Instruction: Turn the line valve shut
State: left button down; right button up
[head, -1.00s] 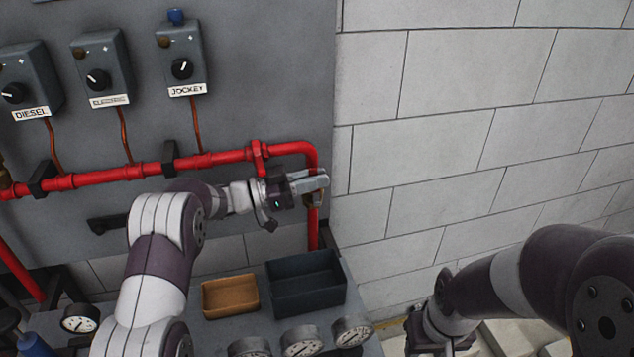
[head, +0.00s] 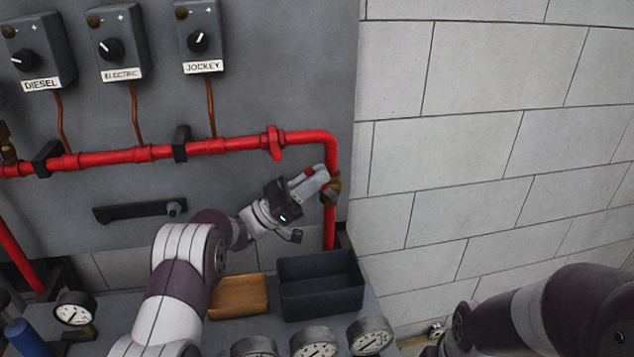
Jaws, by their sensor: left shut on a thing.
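The line valve has a brass body (head: 333,189) on the vertical red pipe at the right end of the panel. A small red part, seemingly its handle (head: 309,171), shows at my left gripper's fingers. My left gripper (head: 314,181) is shut on this handle, just left of the brass body, with its fingers pointing up and right. The fingers hide most of the handle, so its exact angle is unclear. My right arm comes in at the lower right; its gripper is out of the picture.
The red pipe (head: 110,157) runs along the panel below the DIESEL, ELECTRIC and JOCKEY boxes (head: 199,38). A dark bin (head: 322,303), an orange tray (head: 238,297) and several gauges (head: 370,336) stand on the bench below. A block wall (head: 480,130) closes the right side.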

dwell(0.3)
pick_arm(q)
jog(key=c, duration=1.2)
grip_release()
jog(key=v, duration=0.7)
jog(key=shift+s+a+f+b, duration=0.1)
jog(key=shift+a+f+b, duration=0.05)
jog(key=shift+a+b, duration=0.2)
